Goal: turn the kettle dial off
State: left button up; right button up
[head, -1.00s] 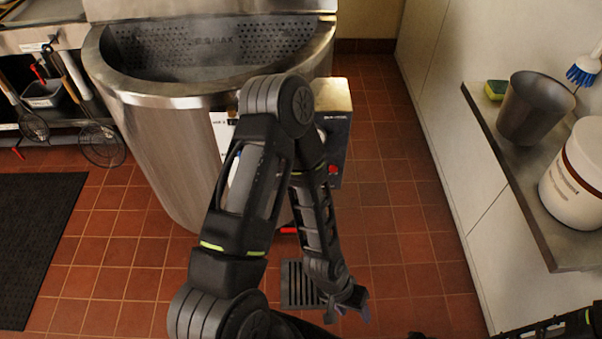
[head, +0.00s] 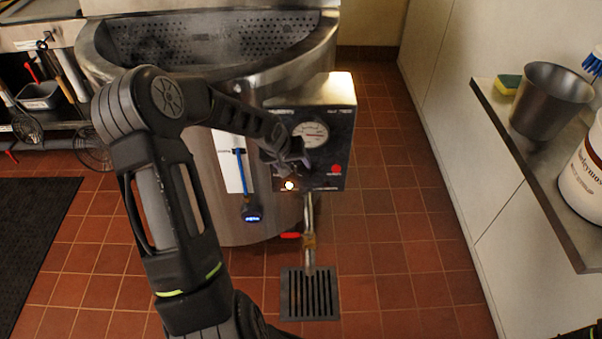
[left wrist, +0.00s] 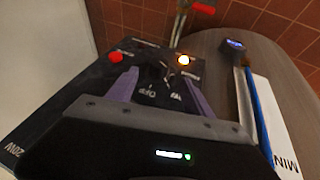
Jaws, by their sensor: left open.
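The steel kettle (head: 200,75) stands on the tiled floor with a black control box (head: 335,125) on its right side. The box has a round gauge (head: 311,133), a red button (head: 335,169) and a lit amber lamp (head: 289,185). My left gripper (head: 296,160) is at the box's front face and hides the dial area in the head view. In the left wrist view its purple fingers (left wrist: 160,92) are open, with the dial markings, including "OFF", showing between them. The dark dial is hard to make out; contact cannot be told. My right gripper is not in view.
A drain pipe (head: 309,225) and floor grate (head: 309,294) are below. A shelf (head: 535,160) at right holds a metal pot (head: 548,100), a sponge (head: 508,84) and a white tub (head: 585,175).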

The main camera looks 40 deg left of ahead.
aim_at(301, 172)
pick_arm(q)
jog(key=shift+b+x, duration=0.55)
jog(key=shift+x, duration=3.4)
jog(key=shift+c, duration=0.2)
jog(key=shift+d, duration=0.1)
grip_shut()
jog(key=shift+f, duration=0.1)
